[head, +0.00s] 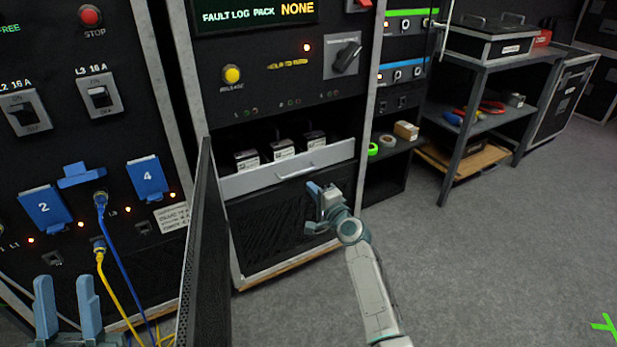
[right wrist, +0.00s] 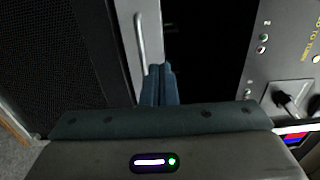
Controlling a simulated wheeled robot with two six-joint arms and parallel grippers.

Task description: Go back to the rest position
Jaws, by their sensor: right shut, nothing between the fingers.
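My right gripper (head: 314,190) is in front of the rack, just below the pulled-out grey drawer (head: 250,181) and near its handle (head: 297,171). In the right wrist view its fingers (right wrist: 160,84) are together with nothing between them. The drawer front and handle (right wrist: 141,45) show just beyond the fingertips; I cannot tell whether they touch. My left gripper (head: 68,303) is at the bottom left in the head view, its two fingers apart and empty, in front of the left panel.
A dark mesh door (head: 205,245) stands open between my arms. Blue (head: 115,240) and yellow (head: 112,280) cables hang from the left panel. Three boxed packs (head: 281,150) sit in the drawer. A shelf unit (head: 487,125) stands at the right; the floor (head: 490,250) before it is clear.

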